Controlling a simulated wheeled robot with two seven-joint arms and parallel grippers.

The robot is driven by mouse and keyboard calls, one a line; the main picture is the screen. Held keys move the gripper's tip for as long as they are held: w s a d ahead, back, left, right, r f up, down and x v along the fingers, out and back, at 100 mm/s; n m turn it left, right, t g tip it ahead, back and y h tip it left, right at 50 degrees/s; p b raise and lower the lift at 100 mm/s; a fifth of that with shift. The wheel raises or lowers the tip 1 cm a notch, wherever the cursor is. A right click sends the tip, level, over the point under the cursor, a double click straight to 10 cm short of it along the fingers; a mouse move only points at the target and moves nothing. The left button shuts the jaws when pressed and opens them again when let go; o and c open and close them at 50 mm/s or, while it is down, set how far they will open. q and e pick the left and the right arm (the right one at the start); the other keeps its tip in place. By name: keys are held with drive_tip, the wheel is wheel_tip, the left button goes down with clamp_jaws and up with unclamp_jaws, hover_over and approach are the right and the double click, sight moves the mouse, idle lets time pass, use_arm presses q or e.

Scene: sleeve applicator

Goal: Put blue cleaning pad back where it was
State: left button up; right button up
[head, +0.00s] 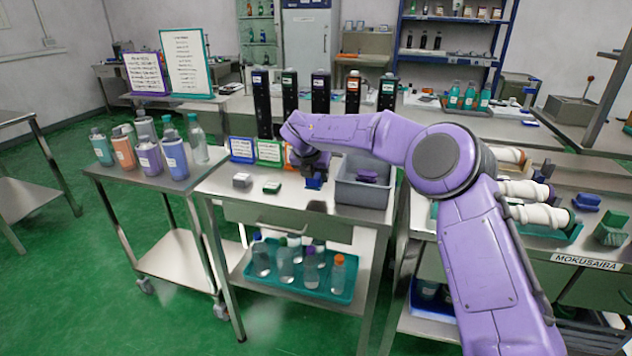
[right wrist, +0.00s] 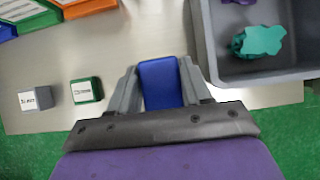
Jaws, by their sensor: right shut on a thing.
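The blue cleaning pad (right wrist: 161,84) is between the fingers of my right gripper (right wrist: 163,82) in the right wrist view. In the head view the pad (head: 314,183) shows just under my right gripper (head: 313,172), over the steel table (head: 275,204), to the left of the grey bin. The gripper is shut on the pad. I cannot tell whether the pad touches the table top. My left gripper is not in view.
A grey bin (head: 361,194) beside the pad holds a purple item (head: 367,176) and a teal item (right wrist: 258,41). A grey block (head: 242,181) and a green block (head: 272,187) lie to the left. Label cards and dark bottles stand behind.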

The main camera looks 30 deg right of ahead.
sight(316, 183)
drive_tip(key=f, duration=0.3)
drive_tip(key=shift+w+d+f+p, duration=0.2)
drive_tip(key=shift+w+d+p, duration=0.15)
drive_tip(key=shift+f, duration=0.4)
drive_tip(key=shift+f, duration=0.1)
drive_tip(key=o, duration=0.9)
drive_tip(key=shift+o, duration=0.2)
drive_tip(key=shift+a+r, duration=0.1)
drive_tip(key=shift+r, duration=0.2)
drive_tip(key=b+v, duration=0.1)
drive_tip(key=v, duration=1)
drive_tip(key=shift+s+a+r, duration=0.2)
drive_tip(key=shift+s, duration=0.05)
drive_tip(key=shift+f, duration=0.1)
